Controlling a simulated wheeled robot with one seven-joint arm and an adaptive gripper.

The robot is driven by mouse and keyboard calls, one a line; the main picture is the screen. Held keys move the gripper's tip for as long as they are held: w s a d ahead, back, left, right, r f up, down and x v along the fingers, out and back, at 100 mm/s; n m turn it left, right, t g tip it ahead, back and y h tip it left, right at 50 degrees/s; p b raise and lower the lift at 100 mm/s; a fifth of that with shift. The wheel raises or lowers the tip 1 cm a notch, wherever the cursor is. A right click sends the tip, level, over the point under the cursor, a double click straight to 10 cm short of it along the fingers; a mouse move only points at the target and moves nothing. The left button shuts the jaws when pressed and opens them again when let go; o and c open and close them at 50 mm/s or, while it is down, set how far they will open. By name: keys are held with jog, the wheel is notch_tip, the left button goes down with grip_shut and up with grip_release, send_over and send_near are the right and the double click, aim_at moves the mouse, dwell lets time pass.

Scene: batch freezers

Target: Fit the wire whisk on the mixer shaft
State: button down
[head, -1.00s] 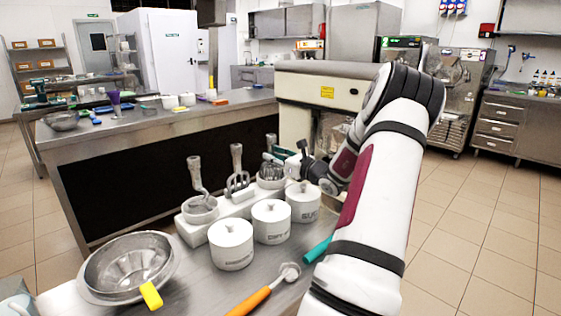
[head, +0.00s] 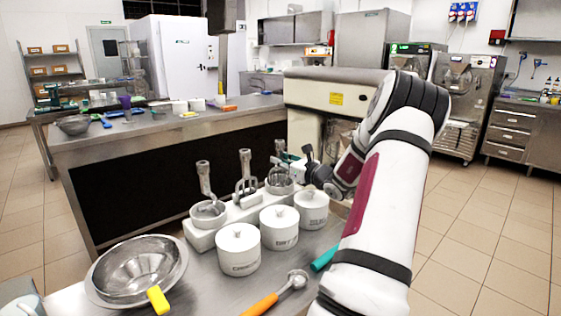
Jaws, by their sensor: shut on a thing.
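The wire whisk (head: 280,180) is at the far right end of a white rack (head: 204,240), its grey shank upright and its wires low, at a round holder. My gripper (head: 289,161) reaches in from the right and is shut at the whisk's shank; the fingertips are small and partly hidden. The mixer (head: 333,90) stands behind, with a cream head and a yellow label. My arm hides its right part, and I cannot see the shaft.
A spiral hook (head: 206,183) and a flat beater (head: 245,174) stand left of the whisk. White lidded tubs (head: 239,249) line the rack's front. A steel bowl (head: 136,272), an orange-handled scoop (head: 297,279) and a teal handle (head: 324,259) lie nearer on the counter.

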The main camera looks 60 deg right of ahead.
aim_at(283, 146)
jog(key=shift+r, duration=0.1)
jog(key=shift+r+p, duration=1.65)
jog(key=shift+r, duration=0.8)
jog(key=s+a+r+p, duration=0.1)
jog(key=s+r+p, duration=0.2)
jog(key=s+r, duration=0.1)
jog(key=shift+s+a+p, duration=0.3)
jog(key=shift+s+p, duration=0.1)
